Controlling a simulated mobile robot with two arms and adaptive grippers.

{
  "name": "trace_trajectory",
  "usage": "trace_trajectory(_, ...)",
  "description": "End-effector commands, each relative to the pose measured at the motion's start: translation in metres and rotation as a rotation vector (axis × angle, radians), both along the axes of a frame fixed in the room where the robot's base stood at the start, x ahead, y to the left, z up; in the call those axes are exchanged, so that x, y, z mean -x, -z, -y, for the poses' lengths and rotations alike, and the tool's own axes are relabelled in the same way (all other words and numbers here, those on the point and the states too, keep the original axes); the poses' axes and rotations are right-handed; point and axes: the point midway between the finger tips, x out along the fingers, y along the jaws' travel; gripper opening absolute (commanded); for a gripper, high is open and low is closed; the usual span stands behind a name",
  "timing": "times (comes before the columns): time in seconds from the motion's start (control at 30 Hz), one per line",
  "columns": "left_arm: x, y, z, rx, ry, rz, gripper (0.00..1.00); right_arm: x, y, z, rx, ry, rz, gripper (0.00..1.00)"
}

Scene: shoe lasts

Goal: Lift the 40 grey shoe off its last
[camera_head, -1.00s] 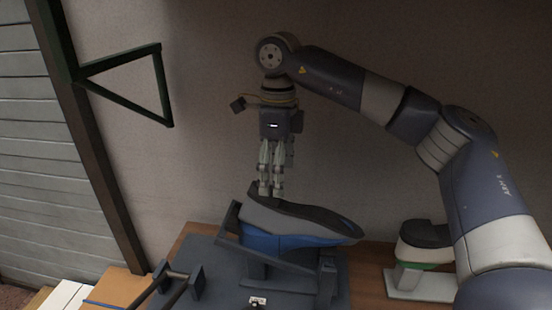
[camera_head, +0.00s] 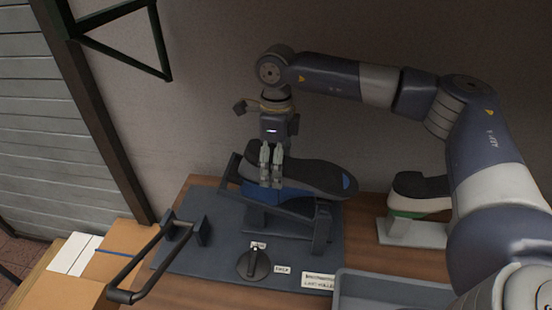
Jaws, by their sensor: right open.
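A grey shoe (camera_head: 312,178) with a dark sole sits sole-up, its heel at left and its toe at right, on a blue last (camera_head: 266,190) in a dark fixture (camera_head: 321,228). My right gripper (camera_head: 271,185) points down at the heel end, its fingers open and overlapping the near side of the shoe. I cannot tell whether the fingers touch it. The shoe's far side is hidden. No size mark is readable on the shoe. My left gripper is out of view.
A second pale shoe (camera_head: 428,205) with a dark sole stands on a stand (camera_head: 410,233) at right. A dark base plate (camera_head: 200,257) carries a bar handle (camera_head: 145,262), a knob (camera_head: 253,264) and labels. A grey tray (camera_head: 390,280) is at front right; boxes (camera_head: 118,250) are at left.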

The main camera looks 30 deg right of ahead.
Motion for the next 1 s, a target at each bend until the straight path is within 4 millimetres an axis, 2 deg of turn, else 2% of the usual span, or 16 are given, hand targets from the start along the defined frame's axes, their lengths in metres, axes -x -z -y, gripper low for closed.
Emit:
trace_trajectory(0.07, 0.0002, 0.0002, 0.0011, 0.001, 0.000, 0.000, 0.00, 0.0001, 0.0002, 0.0001, 0.000, 0.000, 0.000, 0.82)
trace_trajectory(0.3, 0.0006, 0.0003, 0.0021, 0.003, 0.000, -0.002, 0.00, 0.0001, 0.0001, -0.0001, -0.001, 0.000, -0.001, 0.30)
trace_trajectory(0.37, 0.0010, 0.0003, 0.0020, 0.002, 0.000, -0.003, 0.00, 0.0002, 0.0002, -0.0001, 0.000, 0.000, -0.001, 0.19)
trace_trajectory(0.5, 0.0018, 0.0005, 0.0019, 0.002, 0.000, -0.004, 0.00, 0.0004, 0.0003, -0.0002, -0.001, -0.001, -0.002, 0.19)
trace_trajectory(0.53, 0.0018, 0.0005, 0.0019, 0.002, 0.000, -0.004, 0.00, 0.0004, 0.0003, -0.0002, -0.001, -0.001, -0.002, 0.48)
trace_trajectory(0.6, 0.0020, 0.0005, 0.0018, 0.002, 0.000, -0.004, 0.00, 0.0004, 0.0003, -0.0003, -0.001, -0.001, -0.002, 0.32)
trace_trajectory(0.67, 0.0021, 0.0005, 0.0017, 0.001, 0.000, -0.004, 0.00, 0.0005, 0.0004, -0.0003, -0.001, -0.001, -0.002, 0.21)
trace_trajectory(1.0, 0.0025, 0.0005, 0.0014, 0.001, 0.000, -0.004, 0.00, 0.0007, 0.0006, -0.0005, 0.000, -0.002, -0.003, 0.21)
